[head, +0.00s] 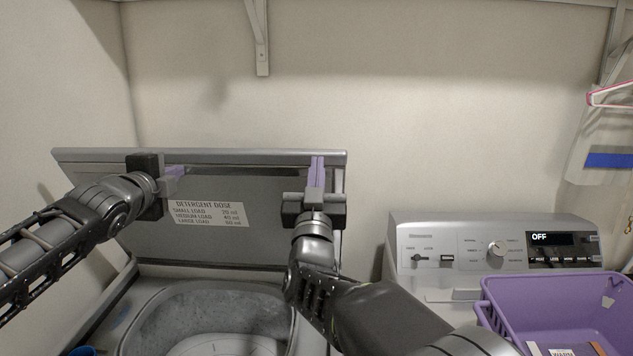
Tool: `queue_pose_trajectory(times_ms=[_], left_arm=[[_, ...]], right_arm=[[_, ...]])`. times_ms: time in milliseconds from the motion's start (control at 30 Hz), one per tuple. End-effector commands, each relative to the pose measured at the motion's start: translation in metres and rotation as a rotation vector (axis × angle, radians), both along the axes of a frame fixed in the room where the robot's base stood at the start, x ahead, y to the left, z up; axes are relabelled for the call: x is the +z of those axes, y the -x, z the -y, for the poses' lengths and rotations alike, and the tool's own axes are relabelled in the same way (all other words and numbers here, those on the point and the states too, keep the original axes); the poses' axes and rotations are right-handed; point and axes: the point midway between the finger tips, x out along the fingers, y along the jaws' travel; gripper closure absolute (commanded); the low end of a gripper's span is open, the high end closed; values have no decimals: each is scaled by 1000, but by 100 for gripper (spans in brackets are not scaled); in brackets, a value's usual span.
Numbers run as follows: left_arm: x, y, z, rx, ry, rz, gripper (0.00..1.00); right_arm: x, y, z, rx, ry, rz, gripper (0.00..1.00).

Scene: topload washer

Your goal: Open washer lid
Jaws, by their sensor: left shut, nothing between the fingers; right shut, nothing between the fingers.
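The washer lid (255,247) stands raised, close to upright, at the back of the washer on the left, with its inner face and a detergent dose label (207,213) toward me. The washer's round drum opening (215,308) shows below it. My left gripper (180,171) is shut and empty at the upper left part of the lid's inner face. My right gripper (317,168) is shut and empty, its fingers pointing up at the lid's upper right part near the top edge. Both look close to the lid; I cannot tell whether they touch it.
A second machine with a control panel (495,245) reading OFF stands at the right. A purple basket (565,305) sits in front of it. A pink hanger (608,95) hangs at the far right. Walls close in behind and left of the lid. A shelf bracket (261,40) is above.

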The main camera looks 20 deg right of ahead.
Motion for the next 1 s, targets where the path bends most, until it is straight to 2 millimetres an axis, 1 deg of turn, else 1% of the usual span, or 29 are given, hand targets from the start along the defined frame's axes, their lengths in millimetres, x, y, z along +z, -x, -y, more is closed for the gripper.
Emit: queue_pose_trajectory(times_ms=[133,633,867,1000], left_arm=[[0,0,0,0,0,0,100],[0,0,0,0,0,0,59],[0,0,0,0,0,0,59],[1,4,-2,0,-1,0,59]], right_arm=[[0,0,0,0,0,1,100],[0,0,0,0,0,1,100],[0,0,0,0,0,1,100],[0,0,0,0,0,1,100]])
